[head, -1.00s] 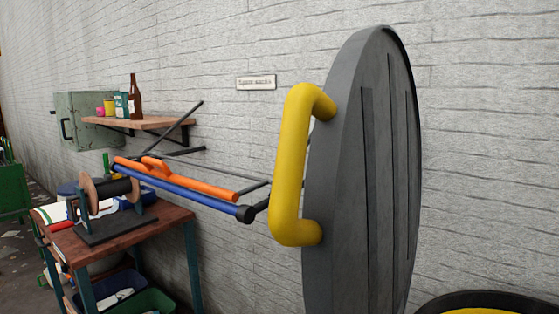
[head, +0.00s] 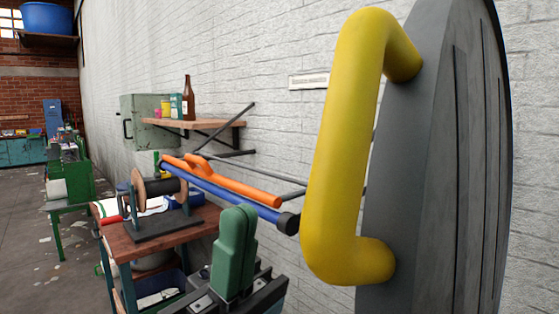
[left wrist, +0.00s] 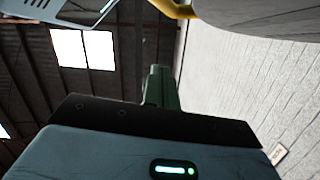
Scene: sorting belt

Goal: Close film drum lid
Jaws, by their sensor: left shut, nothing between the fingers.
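The film drum lid (head: 430,170) is a large dark grey ribbed disc standing upright at the right of the head view, cut off by the frame's edges. Its thick yellow handle (head: 340,150) faces left. My left gripper (head: 238,212) has green fingers, shut and empty, at the bottom centre, left of the handle and apart from it. In the left wrist view the fingers (left wrist: 160,85) point up, with the lid (left wrist: 265,15) and a bit of yellow handle (left wrist: 175,8) at the top. The drum is out of view, and so is my right gripper.
A wooden bench (head: 165,240) with a cable reel (head: 160,188) stands to the left. Blue and orange tools (head: 225,192) stick out toward the handle. A wall shelf (head: 195,127) holds a bottle (head: 187,100). The white brick wall (head: 270,50) runs behind; open floor (head: 40,260) lies far left.

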